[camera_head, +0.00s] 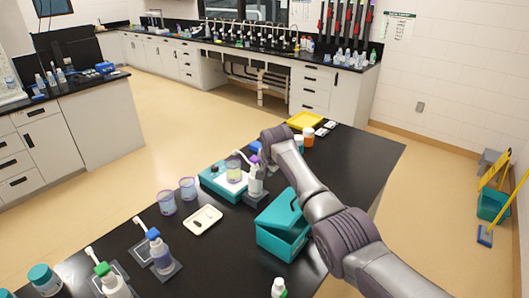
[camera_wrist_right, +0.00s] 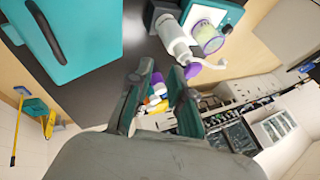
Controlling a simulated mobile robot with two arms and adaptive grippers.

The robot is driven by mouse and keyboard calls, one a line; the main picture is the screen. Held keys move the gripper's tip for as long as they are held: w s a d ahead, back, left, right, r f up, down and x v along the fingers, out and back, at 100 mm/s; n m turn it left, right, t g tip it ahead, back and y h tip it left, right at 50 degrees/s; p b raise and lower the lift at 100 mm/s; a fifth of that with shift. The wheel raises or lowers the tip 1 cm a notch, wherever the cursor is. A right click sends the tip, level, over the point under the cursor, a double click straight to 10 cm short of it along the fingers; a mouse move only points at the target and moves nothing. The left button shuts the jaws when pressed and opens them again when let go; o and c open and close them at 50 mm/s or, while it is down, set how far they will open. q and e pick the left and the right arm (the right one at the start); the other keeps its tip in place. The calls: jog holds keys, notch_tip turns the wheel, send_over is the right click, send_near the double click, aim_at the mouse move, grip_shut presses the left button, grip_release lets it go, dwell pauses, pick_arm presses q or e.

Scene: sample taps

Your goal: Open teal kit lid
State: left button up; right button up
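The teal kit (camera_head: 277,243) is a box on the black bench, right of the middle in the head view. Its lid (camera_head: 279,209) looks tilted up, with a dark gap between lid and box. In the right wrist view, a teal panel (camera_wrist_right: 95,25) with a dark handle (camera_wrist_right: 48,33) fills the upper left. My right gripper (camera_wrist_right: 168,72) has its fingers parted with nothing held between them. In the head view my right arm passes beside and beyond the kit, hiding the fingertips. The gripper is apart from the lid. My left gripper is not in view.
A white bottle with a purple cap (camera_head: 256,181) and a teal stand with a cup (camera_head: 220,184) are close behind the kit. A white tray (camera_head: 203,220) lies to its left. An orange-capped jar (camera_head: 308,137) and yellow tray (camera_head: 304,119) stand at the far end.

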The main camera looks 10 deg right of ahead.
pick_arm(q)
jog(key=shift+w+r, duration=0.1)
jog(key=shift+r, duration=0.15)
pick_arm(e)
jog(key=s+a+r, duration=0.2)
jog(key=s+r, duration=0.1)
jog(key=r, duration=0.5)
dwell(0.4)
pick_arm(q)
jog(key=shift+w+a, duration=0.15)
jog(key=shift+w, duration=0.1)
pick_arm(e)
jog(key=v, duration=0.8)
pick_arm(q)
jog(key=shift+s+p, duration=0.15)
jog(key=shift+p, duration=0.15)
pick_arm(e)
jog(key=shift+d, duration=0.15)
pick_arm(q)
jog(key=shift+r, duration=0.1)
pick_arm(e)
jog(key=shift+s, duration=0.15)
